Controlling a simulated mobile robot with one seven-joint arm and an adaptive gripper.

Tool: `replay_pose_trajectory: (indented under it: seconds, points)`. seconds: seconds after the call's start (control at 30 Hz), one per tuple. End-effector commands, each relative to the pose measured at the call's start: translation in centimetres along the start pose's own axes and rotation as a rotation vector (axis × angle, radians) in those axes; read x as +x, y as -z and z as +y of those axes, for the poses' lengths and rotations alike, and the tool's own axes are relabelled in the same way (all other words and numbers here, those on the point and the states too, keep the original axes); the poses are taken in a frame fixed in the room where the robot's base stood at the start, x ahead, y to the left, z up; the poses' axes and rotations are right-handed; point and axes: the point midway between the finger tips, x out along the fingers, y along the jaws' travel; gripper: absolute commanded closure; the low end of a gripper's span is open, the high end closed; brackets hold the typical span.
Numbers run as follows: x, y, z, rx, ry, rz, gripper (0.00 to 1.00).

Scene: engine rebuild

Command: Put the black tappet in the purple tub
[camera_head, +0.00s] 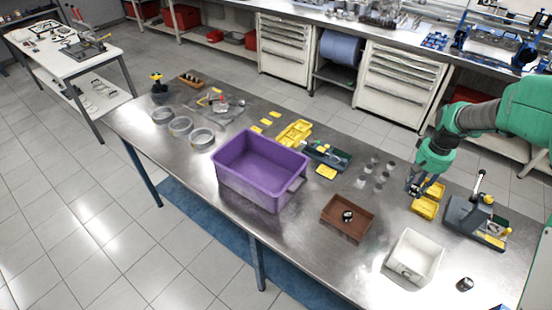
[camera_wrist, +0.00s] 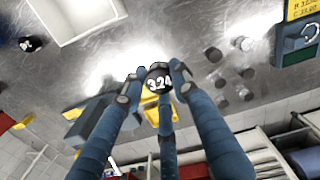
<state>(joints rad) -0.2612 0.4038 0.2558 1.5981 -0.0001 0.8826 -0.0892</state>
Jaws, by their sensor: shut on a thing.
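My gripper (camera_head: 416,186) hangs over the right part of the steel bench, beside the yellow bins. In the wrist view its blue fingers are closed around a black tappet (camera_wrist: 159,83), a short round piece with white digits on its face that look like 3.24. In the head view the held tappet is mostly hidden by the fingers. The purple tub (camera_head: 237,183) stands open near the bench's middle, well to the left of my gripper; its visible inside looks empty.
A brown tray (camera_head: 335,228) holds one dark round piece. A white bin (camera_head: 407,272) and a loose black piece (camera_head: 465,284) are at the front right. Several grey cylinders (camera_head: 372,170) stand between my gripper and the tub. A dark fixture (camera_head: 462,214) is at right.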

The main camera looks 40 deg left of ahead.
Motion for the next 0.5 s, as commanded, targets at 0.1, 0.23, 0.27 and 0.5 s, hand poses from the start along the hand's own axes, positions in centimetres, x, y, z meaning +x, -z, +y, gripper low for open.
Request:
replay_pose_trajectory:
  seconds: [0.1,0.23,0.27,0.5]
  points:
    - [-2.3,0.0,0.0,0.000,0.000,0.002,0.98]
    - [-1.8,0.6,-2.8,-0.011,0.000,-0.002,0.98]
    - [-1.9,0.8,-3.4,-0.012,0.000,-0.002,0.98]
    - [-1.9,1.9,-10.6,-0.032,0.000,-0.001,0.98]
